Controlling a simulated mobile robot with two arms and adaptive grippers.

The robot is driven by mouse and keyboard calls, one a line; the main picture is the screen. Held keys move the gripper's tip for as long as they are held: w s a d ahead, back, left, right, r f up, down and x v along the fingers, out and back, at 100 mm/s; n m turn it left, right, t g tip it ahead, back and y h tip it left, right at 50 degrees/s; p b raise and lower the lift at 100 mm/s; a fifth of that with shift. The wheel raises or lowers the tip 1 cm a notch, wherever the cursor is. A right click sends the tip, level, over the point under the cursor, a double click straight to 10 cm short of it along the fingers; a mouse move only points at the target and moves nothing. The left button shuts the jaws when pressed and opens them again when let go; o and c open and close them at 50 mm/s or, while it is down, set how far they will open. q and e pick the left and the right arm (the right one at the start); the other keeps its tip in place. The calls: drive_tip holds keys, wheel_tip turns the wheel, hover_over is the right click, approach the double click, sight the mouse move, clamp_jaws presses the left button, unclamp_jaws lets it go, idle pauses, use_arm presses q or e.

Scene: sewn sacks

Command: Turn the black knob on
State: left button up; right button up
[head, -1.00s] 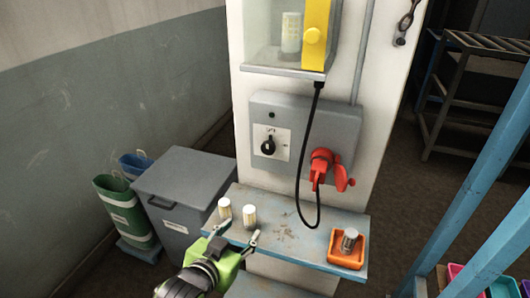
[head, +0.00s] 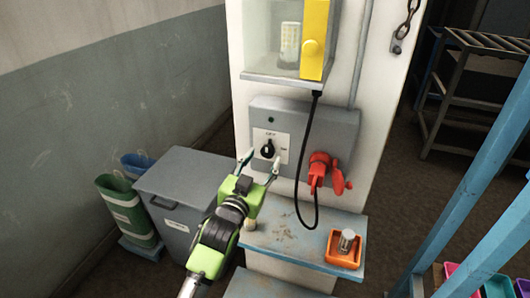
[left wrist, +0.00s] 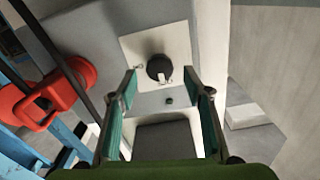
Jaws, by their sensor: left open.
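The black knob (head: 267,149) sits on a white square plate (head: 283,146) on the grey wall box (head: 325,124). Its light mark points up toward the OFF lettering in the head view. My left gripper (head: 260,160) is open and empty just in front of the plate, its fingers spread to either side of the knob's lower part and apparently short of it. In the left wrist view the knob (left wrist: 159,70) shows beyond and between the open fingertips (left wrist: 168,92), appearing upside down. My right gripper is in neither view.
A red plug (head: 319,168) with a hanging black cable is right of the knob. Below, a blue shelf (head: 290,238) bears a pale cylinder (head: 250,224) and an orange tray (head: 331,257) with a metal cylinder (head: 347,240). A grey bin (head: 185,190) stands left.

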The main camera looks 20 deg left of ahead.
sight(267, 151)
use_arm(q)
drive_tip(key=shift+w, duration=1.25)
drive_tip(key=c, duration=1.1)
